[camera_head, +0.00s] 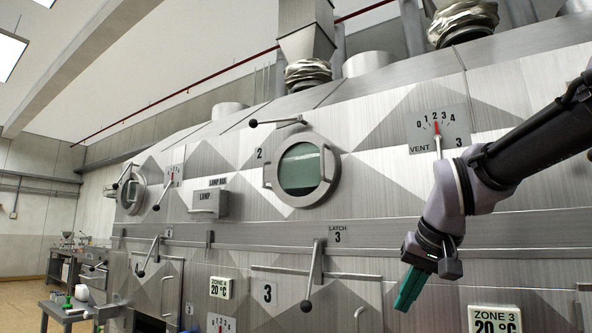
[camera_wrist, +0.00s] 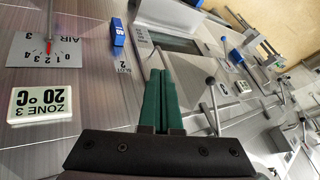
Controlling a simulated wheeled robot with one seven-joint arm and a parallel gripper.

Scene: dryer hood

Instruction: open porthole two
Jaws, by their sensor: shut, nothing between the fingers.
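Porthole two (camera_head: 331,186) is a round metal-framed window with greenish glass, marked by a black "2" (camera_head: 260,153) on its upper left. It lies flat against the hood wall and looks closed. A pull handle (camera_head: 267,172) stands on its left rim. A lever with a black knob (camera_head: 254,123) sits above it, lying roughly level. My gripper (camera_head: 402,303), with green fingers, is to the right of and below the porthole, apart from it. The fingers are shut and empty in the wrist view (camera_wrist: 162,75). I cannot make out the porthole in that view.
The Latch 3 lever (camera_head: 314,272) and a long bar handle project below the porthole. The Vent 3 dial (camera_head: 438,128) is to the right, and a lamp box (camera_head: 209,202) to the left. A Zone 3 display (camera_wrist: 40,101) is close to my gripper.

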